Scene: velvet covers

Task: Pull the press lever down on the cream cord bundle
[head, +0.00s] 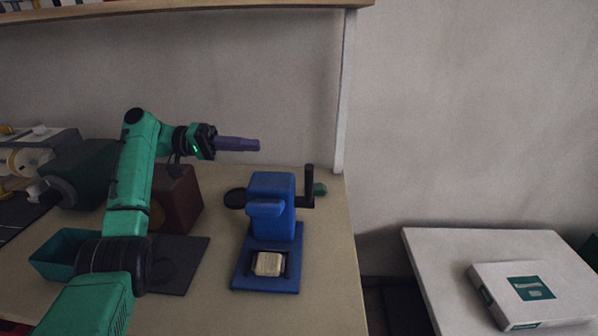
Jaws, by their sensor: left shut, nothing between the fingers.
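A blue press (271,192) stands on a blue base near the right part of the table. Its black lever (309,182) is on the press's right side, with the handle pointing up. The cream cord bundle (268,263) lies in a dark frame on the base, in front of the press body. My left gripper (250,144) has purple fingers and is shut and empty. It is raised above and behind the press, pointing right, apart from the lever. My right gripper is not in view.
A teal bin (58,257), a dark mat (190,262) and a dark red-brown box (178,200) lie left of the press, partly behind my left arm. A shelf (180,8) hangs above. A white table (440,262) with a flat box (530,291) stands at right.

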